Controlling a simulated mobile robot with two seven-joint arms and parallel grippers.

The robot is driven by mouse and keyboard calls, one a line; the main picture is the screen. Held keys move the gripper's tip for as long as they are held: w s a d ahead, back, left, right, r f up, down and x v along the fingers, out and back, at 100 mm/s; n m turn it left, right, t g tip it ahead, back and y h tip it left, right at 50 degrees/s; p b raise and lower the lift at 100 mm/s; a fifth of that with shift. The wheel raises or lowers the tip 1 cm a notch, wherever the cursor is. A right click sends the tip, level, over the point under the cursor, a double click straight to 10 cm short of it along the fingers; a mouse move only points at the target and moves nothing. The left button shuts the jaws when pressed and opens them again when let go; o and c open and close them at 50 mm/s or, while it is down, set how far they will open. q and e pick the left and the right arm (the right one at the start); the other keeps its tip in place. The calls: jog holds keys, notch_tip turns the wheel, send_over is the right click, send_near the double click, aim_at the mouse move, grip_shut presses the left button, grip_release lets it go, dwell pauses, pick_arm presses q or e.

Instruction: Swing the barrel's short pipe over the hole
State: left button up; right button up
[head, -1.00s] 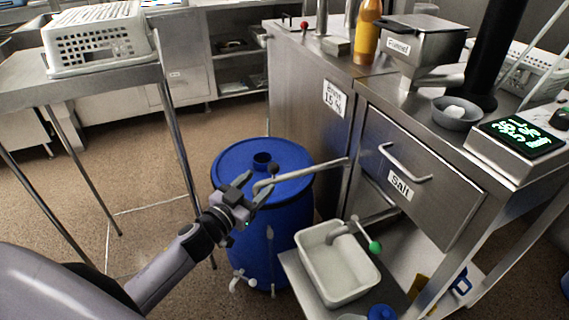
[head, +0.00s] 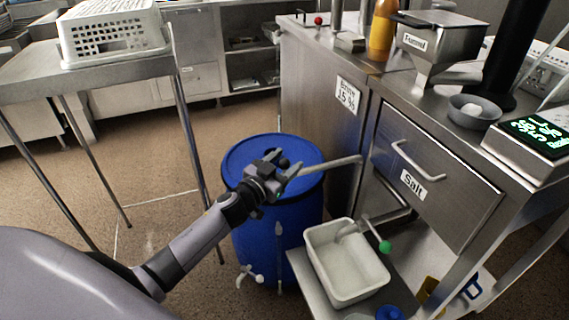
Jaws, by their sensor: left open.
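The blue barrel (head: 300,213) stands on the floor beside the steel cabinet, its round lid (head: 238,155) on top. The short grey pipe (head: 330,166) runs from the cabinet side leftward over the lid. Its free end is hidden by my left gripper (head: 287,167). The gripper is open, with its fingers over the middle of the lid at the pipe's end; I cannot tell whether they touch the pipe. The lid's hole is mostly or wholly covered by the gripper. My right gripper is out of view.
A white tub (head: 345,262) sits on a low shelf right of the barrel, by a tap with a green knob (head: 385,247). The salt drawer (head: 425,180) is above it. A steel table (head: 60,84) with a white basket (head: 112,35) stands left; floor between is clear.

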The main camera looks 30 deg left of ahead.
pick_arm(q)
grip_shut()
